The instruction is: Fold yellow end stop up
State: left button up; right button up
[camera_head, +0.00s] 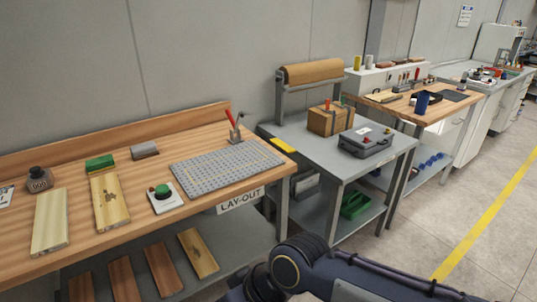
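The yellow end stop (283,145) is a small flat yellow piece at the right edge of the wooden lay-out bench, where the bench meets the grey table. It looks folded down, lying about level with the bench top. Neither gripper shows in the head view. A dark arm link of mine crosses the bottom right, well in front of and below the end stop, and does not touch it.
The wooden bench (130,233) holds a perforated grey plate (225,165), a red-handled clamp (234,125), a green button box (165,196) and boards (109,202). A grey table (300,133) with a toolbox (366,140) adjoins it. Floor at right is clear.

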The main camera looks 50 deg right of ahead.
aim_at(284, 147)
jog(key=l, duration=0.55)
jog(key=l+z, duration=0.15)
jog(key=l, duration=0.35)
jog(key=i+l, duration=0.1)
jog(key=l, duration=0.45)
jog(key=i+l+z, duration=0.15)
jog(key=l, duration=0.9)
jog(key=i+l+z, duration=0.15)
jog(key=l, duration=0.9)
jog(key=i+z, duration=0.05)
